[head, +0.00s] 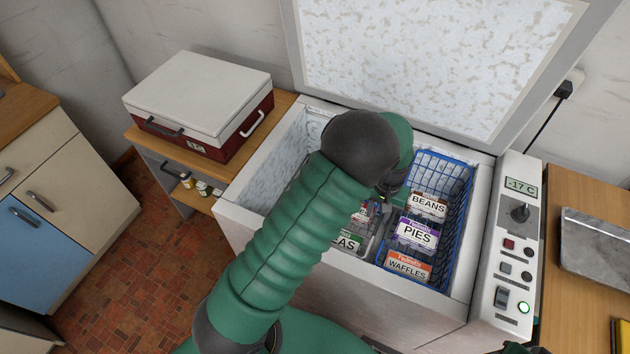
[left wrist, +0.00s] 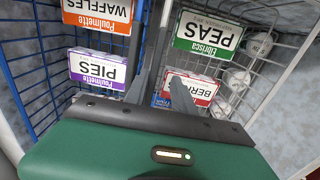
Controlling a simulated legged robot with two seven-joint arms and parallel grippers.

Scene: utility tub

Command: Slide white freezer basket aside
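The white freezer basket (left wrist: 272,75) is a wire basket in the open freezer. In the head view my left arm covers most of it, and part shows beside the arm (head: 372,240). It holds a green-labelled peas box (left wrist: 208,35), a red-labelled berries box (left wrist: 190,90) and pale round packs. My left gripper (head: 388,188) is down in the freezer at the basket's side next to the blue basket. In the left wrist view its grey fingers (left wrist: 150,60) are by the white basket's near wall; their grip on the rim is unclear. My right gripper cannot be made out.
The blue wire basket (head: 462,205) stands right of the white one, with beans (head: 428,205), pies (head: 416,232) and waffles (head: 408,266) boxes. The freezer's left part (head: 285,160) looks empty. The raised lid (head: 420,60) stands behind; a control panel (head: 510,245) is at right.

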